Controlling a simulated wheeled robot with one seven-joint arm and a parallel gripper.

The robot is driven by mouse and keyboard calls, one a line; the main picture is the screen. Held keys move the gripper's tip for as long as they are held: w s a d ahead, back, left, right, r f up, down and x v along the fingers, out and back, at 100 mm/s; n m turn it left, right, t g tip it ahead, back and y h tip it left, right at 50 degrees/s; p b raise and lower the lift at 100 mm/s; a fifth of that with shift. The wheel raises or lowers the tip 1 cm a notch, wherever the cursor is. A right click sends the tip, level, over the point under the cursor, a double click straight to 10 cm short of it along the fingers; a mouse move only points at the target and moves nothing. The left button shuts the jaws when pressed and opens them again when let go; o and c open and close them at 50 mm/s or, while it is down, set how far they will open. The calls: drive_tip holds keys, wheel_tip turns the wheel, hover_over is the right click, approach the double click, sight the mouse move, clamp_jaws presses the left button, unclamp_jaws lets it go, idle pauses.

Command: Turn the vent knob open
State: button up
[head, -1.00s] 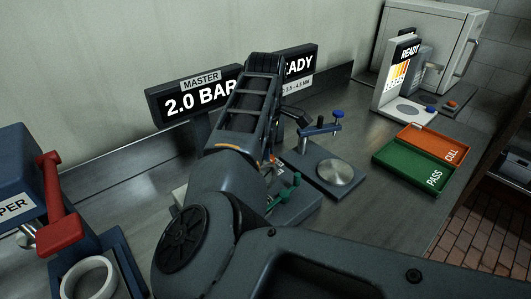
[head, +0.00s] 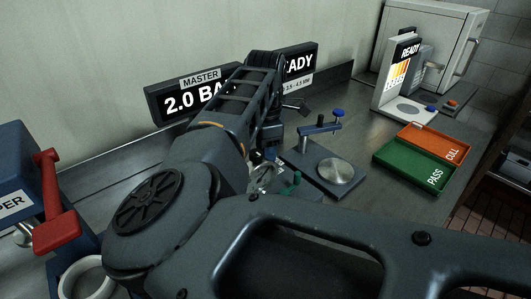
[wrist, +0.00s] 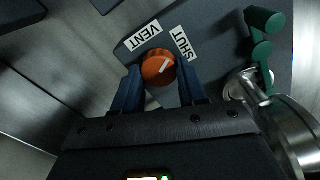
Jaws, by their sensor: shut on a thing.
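The vent knob (wrist: 157,66) is round and orange with a white pointer line, and it shows in the wrist view on a dark panel. Its pointer slants up and right, toward the SHUT label (wrist: 185,43). The VENT label (wrist: 144,35) is above and left of the knob. My gripper (wrist: 159,71) has its two blue fingers on either side of the knob and is shut on it. In the head view my arm hides the knob and the fingers.
A green lever (wrist: 264,45) and a round metal part (wrist: 285,135) are close on the gripper's right. In the head view, a blue-knobbed stand (head: 325,165) is right of my arm, with a green PASS tray (head: 408,166) beyond. A red lever (head: 58,205) is at left.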

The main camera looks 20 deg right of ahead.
drive_tip(key=n, duration=0.6)
drive_tip(key=shift+s, duration=0.1)
drive_tip(key=n, duration=0.6)
idle(0.4)
drive_tip(key=o, duration=1.1)
drive_tip(key=shift+c, duration=0.2)
